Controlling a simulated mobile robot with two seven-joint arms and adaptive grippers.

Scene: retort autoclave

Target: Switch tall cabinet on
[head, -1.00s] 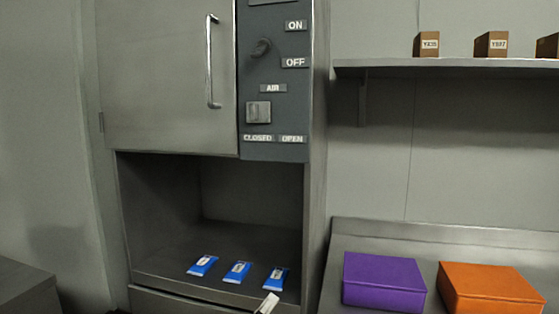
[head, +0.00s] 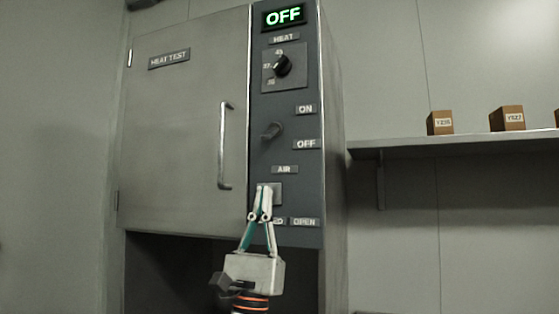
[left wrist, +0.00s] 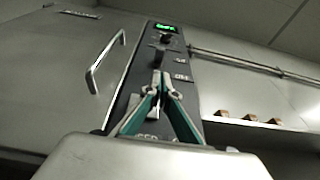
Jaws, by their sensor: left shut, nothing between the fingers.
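The tall cabinet (head: 185,130) has a closed door with a vertical handle. Its dark panel carries a lit green OFF display (head: 284,16), a HEAT dial (head: 282,66) and an ON/OFF switch lever (head: 271,132) between the ON and OFF labels. Below it is the AIR switch (head: 277,193), partly hidden behind my left gripper (head: 264,188). That gripper is shut and empty, pointing up, below the lever in the head view. In the left wrist view its fingertips (left wrist: 161,76) show just below the lever (left wrist: 160,55). I cannot tell whether they touch the panel. My right gripper is out of view.
The cabinet's handle (head: 224,145) stands out left of the panel. An open dark recess (head: 165,270) lies below the door. A wall shelf (head: 450,142) with several small brown boxes (head: 440,122) is at the right.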

